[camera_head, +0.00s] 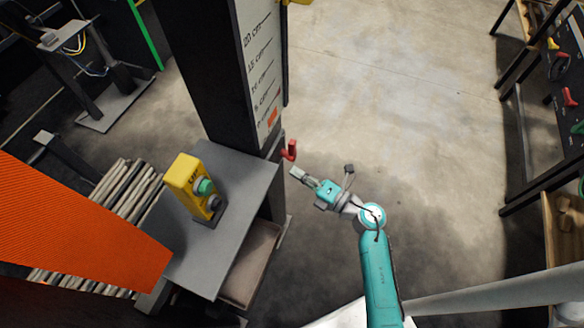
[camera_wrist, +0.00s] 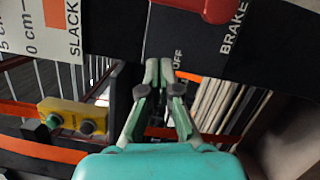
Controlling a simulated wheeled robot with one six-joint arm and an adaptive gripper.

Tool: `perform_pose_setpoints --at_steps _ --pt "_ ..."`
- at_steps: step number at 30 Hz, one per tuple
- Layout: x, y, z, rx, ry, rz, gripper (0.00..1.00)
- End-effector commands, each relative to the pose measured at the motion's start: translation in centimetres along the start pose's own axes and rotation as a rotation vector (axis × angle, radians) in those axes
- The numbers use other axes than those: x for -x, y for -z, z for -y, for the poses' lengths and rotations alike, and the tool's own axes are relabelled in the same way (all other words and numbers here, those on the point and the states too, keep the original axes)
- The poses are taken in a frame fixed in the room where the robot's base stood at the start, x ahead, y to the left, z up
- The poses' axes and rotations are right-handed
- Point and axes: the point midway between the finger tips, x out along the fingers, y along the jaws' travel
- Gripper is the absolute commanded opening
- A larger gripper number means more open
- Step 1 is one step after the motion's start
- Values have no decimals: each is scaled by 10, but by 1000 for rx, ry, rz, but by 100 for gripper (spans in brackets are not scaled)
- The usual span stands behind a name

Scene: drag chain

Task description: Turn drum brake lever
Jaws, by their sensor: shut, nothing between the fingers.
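The red brake lever (camera_head: 290,150) sticks out from the side of a dark post, low down near the grey table. In the wrist view the red lever (camera_wrist: 208,8) is cut off by the top edge, above and right of the fingertips. The black panel under it carries the words "BRAKE" and "OFF". My gripper (camera_head: 298,173) is just below and right of the lever in the head view, apart from it. In the wrist view my gripper (camera_wrist: 159,64) has its fingers together, empty, in front of the panel near "OFF".
A yellow button box (camera_head: 184,173) stands on the grey table (camera_head: 245,180) left of my gripper. A scale board (camera_head: 258,60) marked in cm rises on the post. An orange panel (camera_head: 70,225) is at lower left. Open floor (camera_head: 400,110) lies to the right, with a rack beyond.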

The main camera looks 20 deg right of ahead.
Motion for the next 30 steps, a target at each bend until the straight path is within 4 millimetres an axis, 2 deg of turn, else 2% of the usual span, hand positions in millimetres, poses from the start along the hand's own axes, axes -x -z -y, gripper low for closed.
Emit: perform_pose_setpoints --at_steps 6,12,18,30 --pt "34 -1 -1 -1 2 4 0" --pt "56 -1 -3 -1 1 3 0" --pt "66 0 -4 -1 0 1 0" --pt "67 0 -4 -1 0 -1 0"
